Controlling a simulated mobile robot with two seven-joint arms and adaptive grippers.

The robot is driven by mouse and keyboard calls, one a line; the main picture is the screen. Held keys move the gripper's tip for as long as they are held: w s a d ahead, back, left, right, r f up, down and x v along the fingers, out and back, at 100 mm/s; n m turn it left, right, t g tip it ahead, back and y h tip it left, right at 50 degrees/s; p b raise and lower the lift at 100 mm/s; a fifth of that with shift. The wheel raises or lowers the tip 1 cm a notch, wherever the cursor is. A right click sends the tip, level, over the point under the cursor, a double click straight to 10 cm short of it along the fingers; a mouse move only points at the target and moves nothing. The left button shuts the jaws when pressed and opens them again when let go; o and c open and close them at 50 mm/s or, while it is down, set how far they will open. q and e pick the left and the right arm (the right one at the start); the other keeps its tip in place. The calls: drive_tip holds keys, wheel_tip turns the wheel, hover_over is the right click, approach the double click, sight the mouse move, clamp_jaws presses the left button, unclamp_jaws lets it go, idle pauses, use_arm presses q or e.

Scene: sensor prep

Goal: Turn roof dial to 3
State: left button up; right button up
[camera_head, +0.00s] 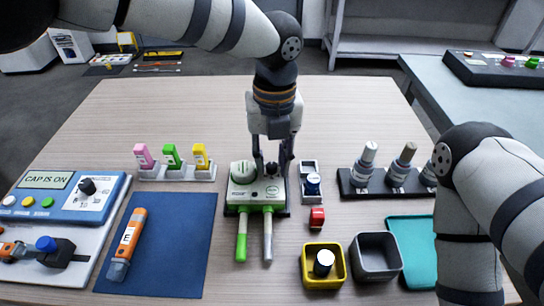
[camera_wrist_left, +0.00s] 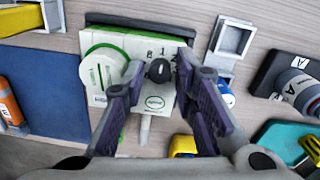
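A white and green device (camera_head: 243,196) stands at the table's middle, with a green and a grey probe hanging from its front. Its top carries a round pale green cap (camera_wrist_left: 102,70) and a small black roof dial (camera_wrist_left: 158,70). Marks including 1 and 2 show behind the dial; which mark it points to I cannot tell. My left gripper (camera_head: 272,163) points down over the device. In the left wrist view its two purple-padded fingers (camera_wrist_left: 158,80) are spread on either side of the dial, with gaps to it. My right arm shows at the right; its gripper is out of view.
A blue panel (camera_head: 75,205) reading "CAP IS ON" and a blue mat (camera_head: 185,245) with an orange tool (camera_head: 127,244) lie left. Pink, green and yellow pieces stand behind. Yellow (camera_head: 308,277) and grey (camera_head: 378,274) bins are front right; a bottle rack (camera_head: 385,191) is beyond.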

use_arm(q)
clamp_jaws()
drive_tip(key=shift+r+m, duration=0.1)
drive_tip(key=shift+m, duration=0.2)
use_arm(e)
drive_tip(key=shift+w+r, duration=0.15)
use_arm(q)
drive_tip(key=m+p, duration=0.1)
drive_tip(key=m, duration=0.1)
drive_tip(key=shift+m, duration=0.4)
drive_tip(key=m, duration=0.3)
drive_tip(key=shift+m, duration=0.3)
drive_tip(key=m, duration=0.5)
drive_tip(key=shift+p, duration=0.3)
drive_tip(key=m, duration=0.5)
drive_tip(key=shift+s+m, duration=0.1)
drive_tip(key=shift+m, duration=0.3)
use_arm(e)
drive_tip(key=shift+w+r+t, duration=0.3)
drive_tip(key=shift+w+r, duration=0.4)
drive_tip(key=shift+w, duration=0.05)
